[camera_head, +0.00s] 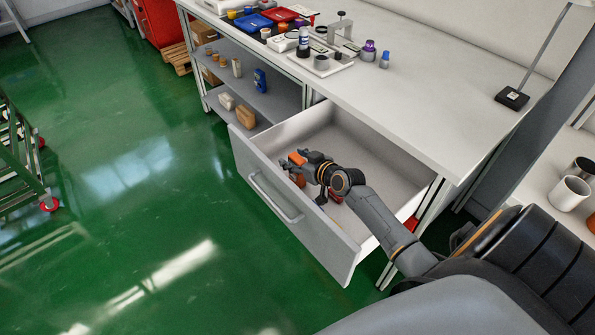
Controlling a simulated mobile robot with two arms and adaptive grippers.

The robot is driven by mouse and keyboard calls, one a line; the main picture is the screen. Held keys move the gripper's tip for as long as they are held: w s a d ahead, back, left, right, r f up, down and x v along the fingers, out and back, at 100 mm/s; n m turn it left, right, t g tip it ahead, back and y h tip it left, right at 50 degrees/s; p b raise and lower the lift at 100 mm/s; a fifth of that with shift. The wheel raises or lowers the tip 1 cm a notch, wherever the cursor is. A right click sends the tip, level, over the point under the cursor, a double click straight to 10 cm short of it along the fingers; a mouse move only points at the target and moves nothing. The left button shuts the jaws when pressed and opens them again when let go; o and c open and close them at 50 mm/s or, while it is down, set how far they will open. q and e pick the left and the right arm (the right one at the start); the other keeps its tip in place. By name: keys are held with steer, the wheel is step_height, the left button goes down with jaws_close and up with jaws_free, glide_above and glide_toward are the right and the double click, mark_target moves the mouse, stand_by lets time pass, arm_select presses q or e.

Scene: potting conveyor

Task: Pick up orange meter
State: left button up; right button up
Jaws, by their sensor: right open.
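An orange thing, probably the orange meter (298,159), shows at the fingers of my right gripper (293,168), inside the open drawer near its front panel. More orange shows just below the fingers. The gripper hides part of it, so its full shape is unclear. My right gripper is open. I cannot tell whether its fingers touch the meter. My left gripper is out of view.
The pulled-out drawer (350,246) has raised walls around my right gripper. A white workbench (420,105) stands above it, with several tools and bottles at the far end. A red item (336,196) lies under my arm. Green floor (130,190) is free at left.

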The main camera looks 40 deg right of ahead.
steer(key=shift+x, duration=1.4)
steer(key=shift+c, duration=0.4)
jaws_close()
